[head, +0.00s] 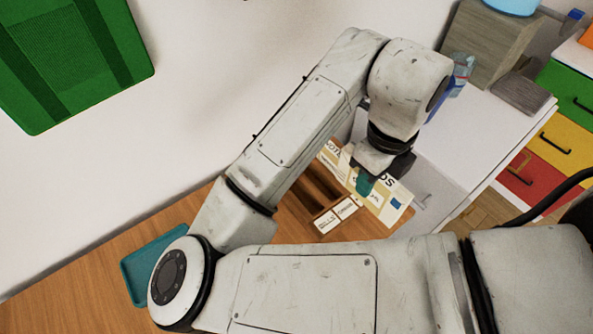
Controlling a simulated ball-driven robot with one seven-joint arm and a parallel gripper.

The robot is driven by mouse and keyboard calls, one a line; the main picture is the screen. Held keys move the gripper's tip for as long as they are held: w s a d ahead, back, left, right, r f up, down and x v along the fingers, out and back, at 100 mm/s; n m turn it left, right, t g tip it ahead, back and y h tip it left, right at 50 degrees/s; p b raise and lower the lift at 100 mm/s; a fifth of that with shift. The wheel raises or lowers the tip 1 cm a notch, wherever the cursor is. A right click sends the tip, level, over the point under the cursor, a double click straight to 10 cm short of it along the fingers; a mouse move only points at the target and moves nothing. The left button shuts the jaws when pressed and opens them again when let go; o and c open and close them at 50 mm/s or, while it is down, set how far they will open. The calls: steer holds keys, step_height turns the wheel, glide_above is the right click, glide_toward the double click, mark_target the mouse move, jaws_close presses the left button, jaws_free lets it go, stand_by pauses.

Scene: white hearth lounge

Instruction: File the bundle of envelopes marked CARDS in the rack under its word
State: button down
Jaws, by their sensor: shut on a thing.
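My gripper (366,186) points down near the middle of the head view, shut on a cream bundle of envelopes (397,204). The letters "DS" show on the bundle; the gripper covers the rest of its word. The bundle is at the right end of the brown wooden rack (318,184), overlapping it in the picture. I cannot tell whether it is in a slot or above one. Two small white word labels (327,221) sit on the rack's front; the left one seems to read BILLS, the right one is hard to read. Other paper with partly hidden letters shows behind the gripper.
The rack stands on a wooden table (85,295) against a white wall. A teal tray (135,270) lies at the left. A white surface (480,125) and coloured drawers (565,140) are at the right, with a grey box (492,42) behind. A green panel (70,60) is upper left.

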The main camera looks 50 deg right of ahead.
steer(key=shift+w, duration=0.35)
steer(key=shift+w+d+f+p, duration=0.35)
steer(key=shift+w+d+f, duration=0.35)
steer(key=shift+w+f, duration=1.45)
steer(key=shift+w+d+f+p, duration=0.3)
steer(key=shift+w+d+f, duration=0.35)
steer(key=shift+w+f, duration=1.5)
steer(key=shift+w+d+f+p, duration=0.35)
steer(key=shift+w+d+f, duration=0.35)
steer(key=shift+w+f, duration=1.45)
steer(key=shift+f, duration=0.15)
steer(key=c, duration=0.8)
jaws_free()
steer(key=shift+c, duration=0.2)
